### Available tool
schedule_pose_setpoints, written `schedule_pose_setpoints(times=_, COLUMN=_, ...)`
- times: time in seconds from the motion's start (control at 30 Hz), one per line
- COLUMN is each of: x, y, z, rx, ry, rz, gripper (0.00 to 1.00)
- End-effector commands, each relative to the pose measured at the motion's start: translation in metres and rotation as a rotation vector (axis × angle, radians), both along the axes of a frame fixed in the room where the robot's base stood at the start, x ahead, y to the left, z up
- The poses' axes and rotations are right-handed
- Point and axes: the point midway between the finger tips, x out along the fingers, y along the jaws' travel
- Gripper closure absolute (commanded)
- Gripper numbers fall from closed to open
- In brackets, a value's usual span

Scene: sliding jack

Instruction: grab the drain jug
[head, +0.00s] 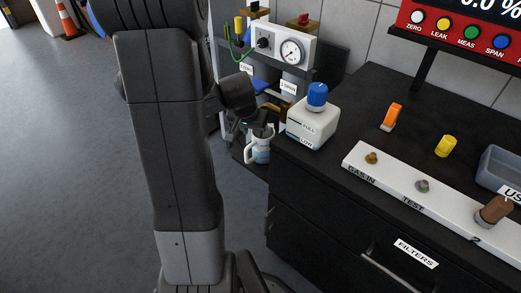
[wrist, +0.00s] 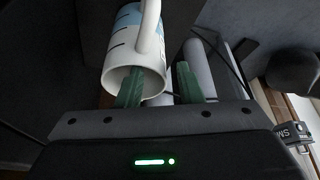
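The drain jug (head: 260,153) is white with a handle and stands low beside the black cabinet, partly behind my gripper. In the wrist view the jug (wrist: 117,47) shows its open rim, dark marks, a pale blue band and its handle. My gripper (wrist: 160,78) is open, with two green fingers apart. The left finger overlaps the jug's mouth and the right finger is outside, to the right of the jug. I cannot tell whether either finger touches it. In the head view my gripper (head: 259,130) is just above the jug; its fingertips are hard to make out.
A gauge panel (head: 283,45) and grey cylinders are behind. The black cabinet top (head: 350,105) holds a white fitting strip (head: 400,180). Open floor (head: 70,150) lies left.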

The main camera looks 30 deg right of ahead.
Motion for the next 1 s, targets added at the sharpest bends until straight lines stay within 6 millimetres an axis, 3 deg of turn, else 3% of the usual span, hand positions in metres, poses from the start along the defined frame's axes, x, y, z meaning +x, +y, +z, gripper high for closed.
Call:
schedule_pose_setpoints(times=0.23, x=0.0007, y=-0.0006, z=-0.0011, rx=0.0, ry=-0.001, rz=0.0, gripper=0.67)
schedule_pose_setpoints(times=0.4, x=0.0006, y=-0.0006, z=-0.0012, rx=0.0, ry=-0.001, rz=0.0, gripper=0.98)
schedule_pose_setpoints(times=0.43, x=0.0006, y=-0.0006, z=-0.0012, rx=0.0, ry=-0.001, rz=0.0, gripper=1.0)
schedule_pose_setpoints(times=1.0, x=0.0004, y=-0.0004, z=-0.0014, rx=0.0, ry=0.0, rz=0.0, gripper=1.0)
